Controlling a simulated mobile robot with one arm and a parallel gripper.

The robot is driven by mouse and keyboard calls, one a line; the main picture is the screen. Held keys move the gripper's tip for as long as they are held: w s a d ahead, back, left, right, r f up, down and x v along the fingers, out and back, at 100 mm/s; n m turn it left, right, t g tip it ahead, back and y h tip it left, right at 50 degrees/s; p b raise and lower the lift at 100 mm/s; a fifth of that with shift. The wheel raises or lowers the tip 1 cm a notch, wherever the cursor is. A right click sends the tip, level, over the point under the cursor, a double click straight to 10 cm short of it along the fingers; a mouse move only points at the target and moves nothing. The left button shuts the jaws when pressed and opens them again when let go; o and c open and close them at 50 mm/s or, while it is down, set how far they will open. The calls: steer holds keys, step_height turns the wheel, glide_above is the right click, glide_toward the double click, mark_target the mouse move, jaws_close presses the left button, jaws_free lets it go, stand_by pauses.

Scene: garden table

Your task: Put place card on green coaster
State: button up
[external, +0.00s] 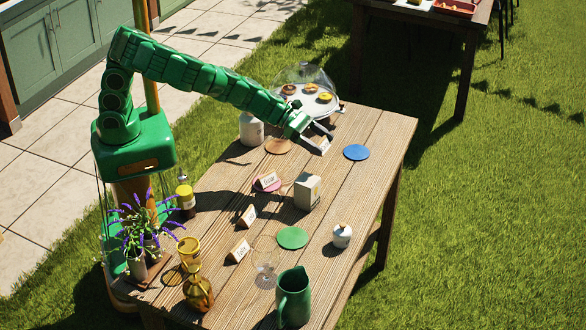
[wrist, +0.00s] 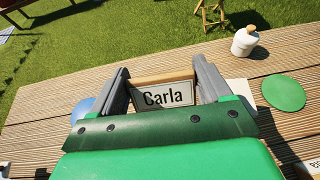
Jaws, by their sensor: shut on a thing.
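My gripper (external: 325,138) is shut on a white place card (external: 324,146) and holds it above the far part of the table. In the wrist view the card (wrist: 163,95) reads "Carla" and sits between the two fingers (wrist: 162,78). The green coaster (external: 292,237) lies flat and bare on the table, well nearer the camera than the gripper. In the wrist view the green coaster (wrist: 284,92) is at the right, apart from the gripper.
A blue coaster (external: 356,152) lies beside the gripper. A pale box (external: 307,191) stands between the gripper and the green coaster. A white jar (external: 342,235), a glass (external: 265,270) and a green pitcher (external: 293,298) are near that coaster. A domed stand (external: 305,85) is behind the gripper.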

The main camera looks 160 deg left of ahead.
steer(key=w+d+m+t+h, duration=0.1)
steer(key=w+d+m+h, duration=0.1)
steer(key=w+d, duration=0.8)
steer(key=m+t+h, duration=0.1)
steer(key=m+h, duration=0.1)
glide_above(291, 236)
step_height(291, 236, down, 4)
steer(key=r, duration=0.1)
steer(key=shift+f, duration=5.5)
steer(key=shift+f, duration=0.1)
steer(key=o, duration=1)
steer(key=shift+c, duration=0.2)
